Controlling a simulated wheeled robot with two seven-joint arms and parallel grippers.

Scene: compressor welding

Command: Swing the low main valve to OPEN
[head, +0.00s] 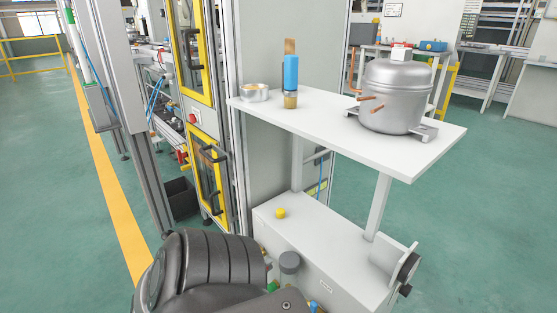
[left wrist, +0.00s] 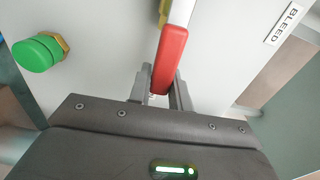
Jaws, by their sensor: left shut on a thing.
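A lever with a red grip (left wrist: 170,58) and a pale metal arm shows in the left wrist view, in front of a light panel. It appears to be the main valve's lever, but no label for it is readable. My left gripper (left wrist: 160,92) is shut on the red grip, with one finger on each side of it. In the head view my dark left arm covers the lever and the fingertips at the bottom. My right gripper is in neither view.
A green knob (left wrist: 38,52) and a BLEED label (left wrist: 286,24) flank the lever. Above the low white cabinet (head: 325,262) stands a white tabletop (head: 330,128) carrying a grey compressor (head: 395,95), a blue-handled brush (head: 290,72) and a metal dish (head: 256,93).

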